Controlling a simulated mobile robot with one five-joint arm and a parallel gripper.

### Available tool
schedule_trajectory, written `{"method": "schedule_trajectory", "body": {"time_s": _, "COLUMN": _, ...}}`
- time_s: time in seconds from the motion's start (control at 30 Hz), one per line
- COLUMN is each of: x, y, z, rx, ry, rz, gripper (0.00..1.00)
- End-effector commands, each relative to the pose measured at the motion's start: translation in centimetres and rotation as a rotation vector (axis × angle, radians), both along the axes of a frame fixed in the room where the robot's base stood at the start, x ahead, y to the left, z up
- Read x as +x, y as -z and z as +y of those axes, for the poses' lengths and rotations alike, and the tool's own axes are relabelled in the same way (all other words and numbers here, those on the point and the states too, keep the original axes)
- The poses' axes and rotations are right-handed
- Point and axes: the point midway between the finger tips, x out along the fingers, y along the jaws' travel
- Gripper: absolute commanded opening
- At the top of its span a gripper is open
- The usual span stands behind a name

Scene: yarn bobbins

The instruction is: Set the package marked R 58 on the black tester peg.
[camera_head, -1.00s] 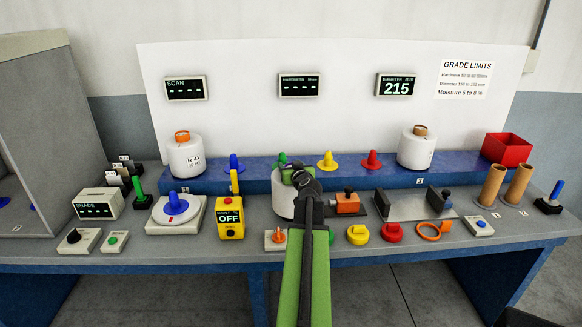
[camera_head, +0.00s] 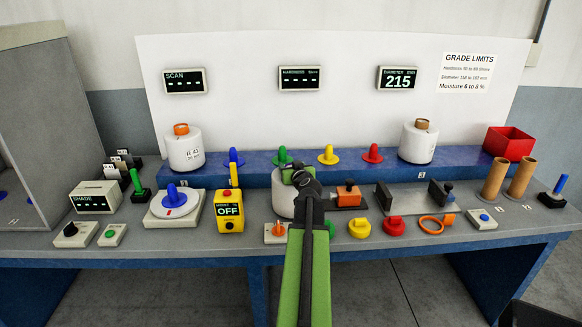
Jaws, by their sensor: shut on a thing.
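A white yarn package (camera_head: 283,199) stands upright, or hangs just above the bench, at the middle in front of the shelf. My gripper (camera_head: 293,174) is shut on it at its top from above. My arm covers its right side, and no mark shows on it. I cannot tell whether its base touches anything. Another white package (camera_head: 185,150) with an orange core top stands on the shelf at left; its label seems to read R 41. A third package (camera_head: 417,143) with a brown core top stands at right, no mark visible. I cannot make out a black tester peg; the held package may hide it.
Blue, green, yellow and red pegs line the blue shelf (camera_head: 258,178). An orange-and-black device (camera_head: 348,196) and a metal cradle (camera_head: 400,199) stand right of the held package. A yellow box reading OFF (camera_head: 229,216) stands left. Cardboard tubes (camera_head: 495,179) and a red bin (camera_head: 509,143) are at right.

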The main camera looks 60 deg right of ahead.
Motion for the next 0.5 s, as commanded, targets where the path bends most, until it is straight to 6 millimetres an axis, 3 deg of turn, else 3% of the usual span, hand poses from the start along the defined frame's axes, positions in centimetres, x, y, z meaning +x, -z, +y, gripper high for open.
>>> {"method": "schedule_trajectory", "body": {"time_s": 0.3, "x": -0.08, "y": 0.52, "z": -0.08, "rx": 0.000, "ry": 0.002, "rz": -0.001, "gripper": 0.00}}
{"method": "schedule_trajectory", "body": {"time_s": 0.33, "x": -0.11, "y": 0.42, "z": -0.09, "rx": 0.000, "ry": 0.003, "rz": -0.001, "gripper": 0.59}}
{"method": "schedule_trajectory", "body": {"time_s": 0.5, "x": -0.11, "y": 0.41, "z": -0.09, "rx": 0.000, "ry": 0.002, "rz": -0.001, "gripper": 0.81}}
